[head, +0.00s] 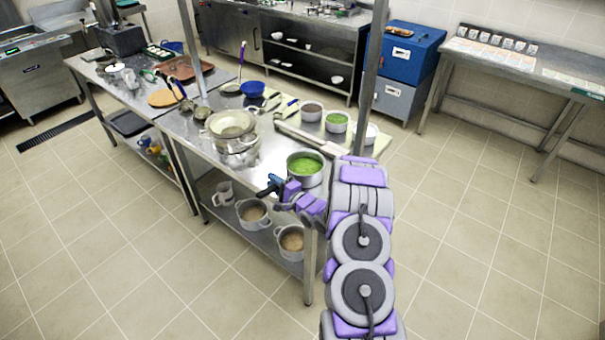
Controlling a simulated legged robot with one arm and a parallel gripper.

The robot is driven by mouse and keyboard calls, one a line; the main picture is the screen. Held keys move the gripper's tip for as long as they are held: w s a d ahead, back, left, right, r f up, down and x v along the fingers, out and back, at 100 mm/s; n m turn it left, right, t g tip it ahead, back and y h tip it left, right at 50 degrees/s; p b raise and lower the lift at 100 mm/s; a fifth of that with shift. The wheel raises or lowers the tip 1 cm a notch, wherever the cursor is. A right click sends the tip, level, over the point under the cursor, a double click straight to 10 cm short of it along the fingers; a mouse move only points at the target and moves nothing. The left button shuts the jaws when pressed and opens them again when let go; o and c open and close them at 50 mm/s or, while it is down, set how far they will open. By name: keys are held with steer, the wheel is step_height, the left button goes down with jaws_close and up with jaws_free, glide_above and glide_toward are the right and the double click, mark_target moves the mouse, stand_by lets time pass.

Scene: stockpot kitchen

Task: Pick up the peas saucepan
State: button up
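A steel saucepan with bright green contents (306,165), which look like peas, stands upright near the front right corner of the steel table (195,130). My gripper (272,187) is just left of and in front of this saucepan, at about the table's front edge. A dark blue piece shows at its tip; I cannot tell whether it is a fingertip or a handle. The finger gap is too small to make out. The saucepan's handle is not clearly visible.
A large steel pot with a strainer (232,135) stands left of the saucepan. Small containers, one with green contents (337,122), sit behind it. Two pots (252,212) (291,240) and a jug (224,193) are on the lower shelf. A metal post (372,80) rises behind. Floor at right is clear.

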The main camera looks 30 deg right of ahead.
jaws_close()
steer(key=shift+d+r, duration=0.1)
stand_by(0.4)
